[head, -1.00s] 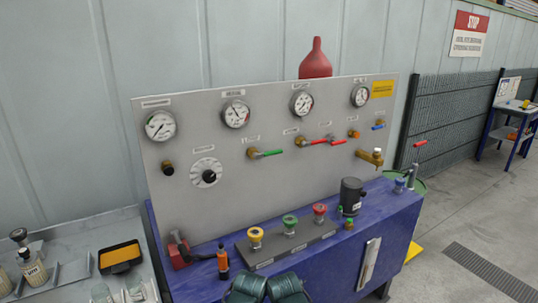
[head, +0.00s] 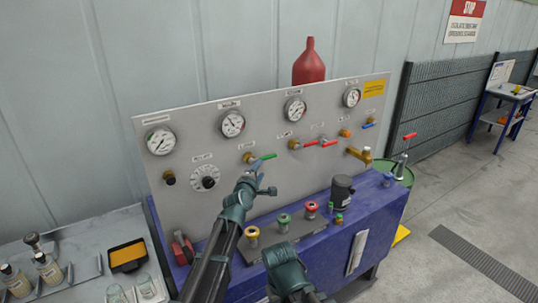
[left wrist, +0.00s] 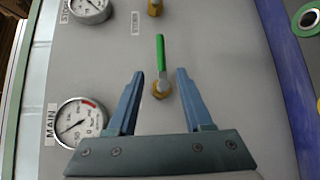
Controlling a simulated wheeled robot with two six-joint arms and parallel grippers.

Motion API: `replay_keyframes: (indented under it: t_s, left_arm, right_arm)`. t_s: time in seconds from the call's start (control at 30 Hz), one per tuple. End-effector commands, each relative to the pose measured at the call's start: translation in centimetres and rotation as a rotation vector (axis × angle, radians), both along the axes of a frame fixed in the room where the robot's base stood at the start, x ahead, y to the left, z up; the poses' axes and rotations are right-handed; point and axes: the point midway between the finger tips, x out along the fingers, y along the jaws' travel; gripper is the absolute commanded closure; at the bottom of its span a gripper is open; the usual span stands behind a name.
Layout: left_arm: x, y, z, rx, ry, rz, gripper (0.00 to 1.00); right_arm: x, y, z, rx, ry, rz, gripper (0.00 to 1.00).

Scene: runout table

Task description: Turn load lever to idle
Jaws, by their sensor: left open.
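A lever with a green handle (head: 264,157) sits on a brass valve on the grey panel, its handle pointing right and slightly up in the head view. It also shows in the left wrist view (left wrist: 160,55), between and beyond the fingertips. My left gripper (head: 266,186) is open just in front of the panel, below this lever. In the left wrist view its blue fingers (left wrist: 158,75) lie on either side of the brass valve, with gaps on both sides. The panel labels are too small to read, so I cannot tell which lever is named load.
Red-handled levers (head: 322,143) and a brass tap (head: 360,154) are to the right on the panel. A black dial (head: 207,178) is to the left, with gauges (head: 232,123) above. A dark cylinder (head: 342,190) and coloured fittings (head: 284,222) stand on the blue bench (head: 318,239).

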Motion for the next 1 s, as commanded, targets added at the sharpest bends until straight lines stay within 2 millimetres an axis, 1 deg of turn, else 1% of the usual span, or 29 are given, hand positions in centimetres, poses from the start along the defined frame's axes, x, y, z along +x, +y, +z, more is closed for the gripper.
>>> replay_keyframes:
  t_s: [0.17,0.27,0.37,0.57,0.8,0.9,1.0]
  left_arm:
    - [0.5,-0.2,-0.2,0.003,0.001,-0.002,0.49]
    - [1.3,-0.4,-0.3,0.003,0.001,-0.003,0.49]
    - [2.5,-0.8,-0.5,0.004,0.002,-0.003,0.49]
    - [6.0,-1.8,-1.1,0.005,0.001,-0.003,0.49]
    - [10.7,-3.1,-1.8,0.005,0.002,-0.004,0.49]
    - [12.1,-3.5,-2.0,0.006,0.002,-0.004,0.49]
    - [12.9,-3.8,-2.1,0.007,0.002,-0.003,0.49]
  right_arm:
    - [0.0,0.0,-0.2,0.000,0.000,0.000,0.50]
    - [0.0,0.0,-0.3,0.000,0.000,0.000,0.50]
    - [0.0,0.0,-0.5,0.000,0.000,0.000,0.50]
    - [0.0,0.0,-1.1,0.000,0.000,0.000,0.50]
    - [0.0,0.0,-1.8,0.000,0.000,0.000,0.50]
    - [0.0,0.0,-2.0,0.000,0.000,0.000,0.50]
    - [0.0,0.0,-2.1,0.000,0.000,0.000,0.50]
